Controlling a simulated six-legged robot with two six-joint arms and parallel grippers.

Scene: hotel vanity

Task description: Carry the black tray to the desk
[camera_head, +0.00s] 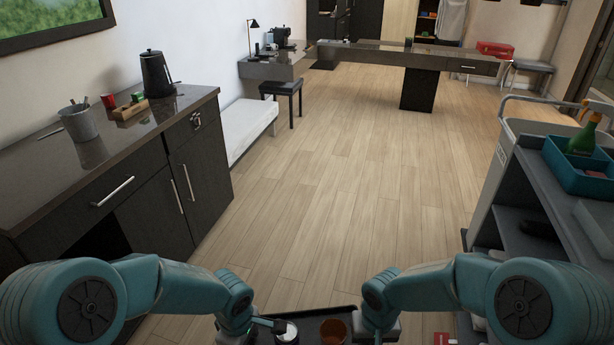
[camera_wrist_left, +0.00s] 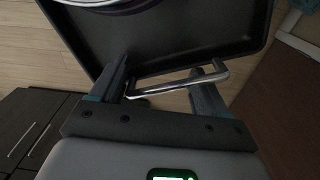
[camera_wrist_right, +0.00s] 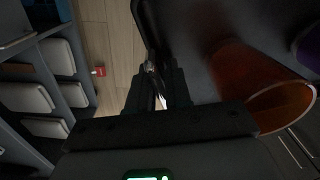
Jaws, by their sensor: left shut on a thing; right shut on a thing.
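The black tray (camera_head: 307,318) is at the bottom edge of the head view, held between my two arms and partly cut off. An orange cup (camera_head: 333,331) and a pale round item (camera_head: 286,334) are on it. In the left wrist view, my left gripper (camera_wrist_left: 165,78) is shut on the tray's silver handle (camera_wrist_left: 180,84). In the right wrist view, my right gripper (camera_wrist_right: 158,78) is shut on the handle at the other end of the tray (camera_wrist_right: 185,40). The dark desk (camera_head: 375,55) stands across the floor at the back.
A dark cabinet counter (camera_head: 60,165) with a kettle (camera_head: 156,73) and a pen cup (camera_head: 78,122) lines the left. A grey cart (camera_head: 530,180) with a teal caddy (camera_head: 580,165) stands on the right. The wooden floor (camera_head: 350,170) between is clear. A stool (camera_head: 283,90) is by the desk.

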